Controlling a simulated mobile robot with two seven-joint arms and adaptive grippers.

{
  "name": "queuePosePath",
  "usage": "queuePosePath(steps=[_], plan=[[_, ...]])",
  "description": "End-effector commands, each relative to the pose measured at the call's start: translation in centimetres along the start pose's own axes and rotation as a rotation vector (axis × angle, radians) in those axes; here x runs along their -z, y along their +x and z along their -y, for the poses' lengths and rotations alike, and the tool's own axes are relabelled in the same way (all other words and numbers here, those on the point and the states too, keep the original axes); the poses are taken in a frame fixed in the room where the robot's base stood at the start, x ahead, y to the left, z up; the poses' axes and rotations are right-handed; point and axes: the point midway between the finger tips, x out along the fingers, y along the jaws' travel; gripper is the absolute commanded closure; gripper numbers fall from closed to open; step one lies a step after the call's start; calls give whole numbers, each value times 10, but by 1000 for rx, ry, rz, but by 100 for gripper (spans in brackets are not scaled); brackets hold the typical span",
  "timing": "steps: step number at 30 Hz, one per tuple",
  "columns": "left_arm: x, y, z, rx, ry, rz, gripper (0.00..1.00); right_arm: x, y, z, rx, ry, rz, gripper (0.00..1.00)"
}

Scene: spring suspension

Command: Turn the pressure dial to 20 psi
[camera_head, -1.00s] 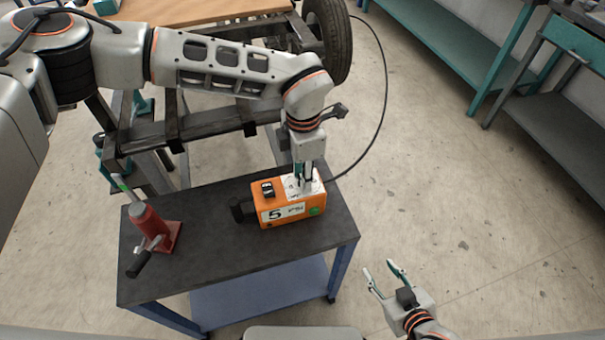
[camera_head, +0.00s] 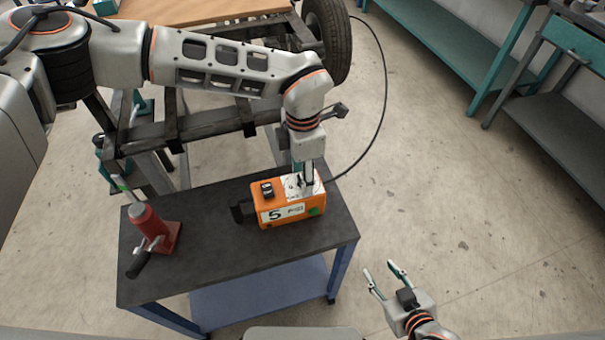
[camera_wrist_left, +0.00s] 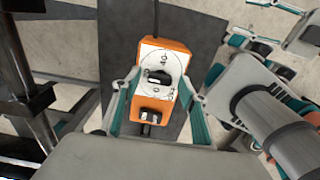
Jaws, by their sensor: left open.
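An orange compressor box (camera_head: 289,210) with a label reading 5 PSI sits on the dark cart top. Its pressure dial (camera_head: 293,188) is a white plate on top, partly hidden by my left gripper (camera_head: 305,181), which points down at it. In the left wrist view, the round white dial (camera_wrist_left: 152,62) shows numbers, with a dark knob (camera_wrist_left: 157,77) at its centre. There my left gripper (camera_wrist_left: 158,84) is open, with one finger on each side of the dial; contact with the knob cannot be told. My right gripper (camera_head: 385,279) is open and empty beside the cart.
A black rocker switch (camera_head: 267,190) sits on the box top. A red bottle jack (camera_head: 150,228) stands on the cart's (camera_head: 215,262) left part. A black hose (camera_head: 384,95) runs from the box towards a tyre (camera_head: 328,40) on a dark metal frame. The cart's front is clear.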

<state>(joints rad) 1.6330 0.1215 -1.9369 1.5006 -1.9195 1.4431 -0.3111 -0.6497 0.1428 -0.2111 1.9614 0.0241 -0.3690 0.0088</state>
Motion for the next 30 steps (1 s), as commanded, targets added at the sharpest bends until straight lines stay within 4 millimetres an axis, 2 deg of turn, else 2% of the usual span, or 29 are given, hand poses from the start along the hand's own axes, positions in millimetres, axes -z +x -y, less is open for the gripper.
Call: queuePosePath(steps=[5,12,18,23,30], plan=[[0,-24,-1,-3,0,3,57,1,0,1,0,2,-2,60],[-1,-74,-1,-4,1,2,57,2,0,1,1,3,-3,60],[0,-104,-1,-2,0,2,57,2,0,1,1,4,-3,60],[0,-116,0,-1,0,1,57,2,0,1,1,4,-4,60],[0,-118,0,0,0,1,57,2,0,1,1,4,-4,60]])
